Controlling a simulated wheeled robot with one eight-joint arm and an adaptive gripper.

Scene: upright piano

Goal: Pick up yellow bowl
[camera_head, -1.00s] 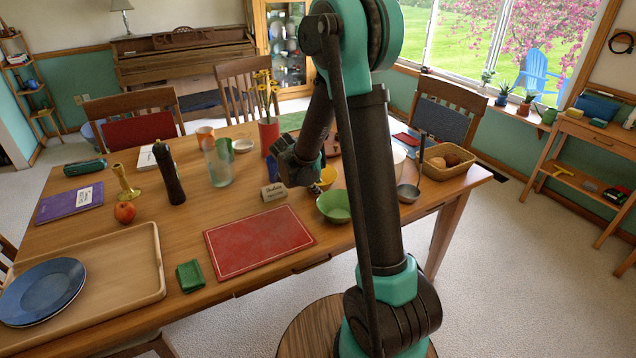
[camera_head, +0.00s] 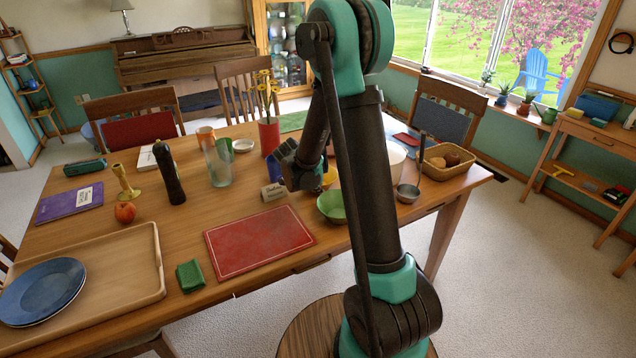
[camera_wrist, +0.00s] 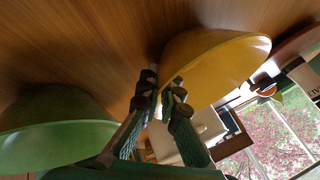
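The yellow bowl (camera_wrist: 222,62) fills the upper right of the wrist view. In the head view only a sliver of it (camera_head: 329,176) shows behind my arm. My gripper (camera_wrist: 162,88) is at the bowl's near side, with its fingers a small gap apart. One finger overlaps the bowl in the picture and the other is over the wood beside it. The bowl's edge shows in the gap, but contact is unclear. In the head view my gripper (camera_head: 298,178) hangs low over the table, its fingertips poorly visible.
A green bowl (camera_head: 331,206) is close by, also in the wrist view (camera_wrist: 50,130). A red vase with yellow flowers (camera_head: 269,138) stands behind. Bare table (camera_head: 215,205) lies left.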

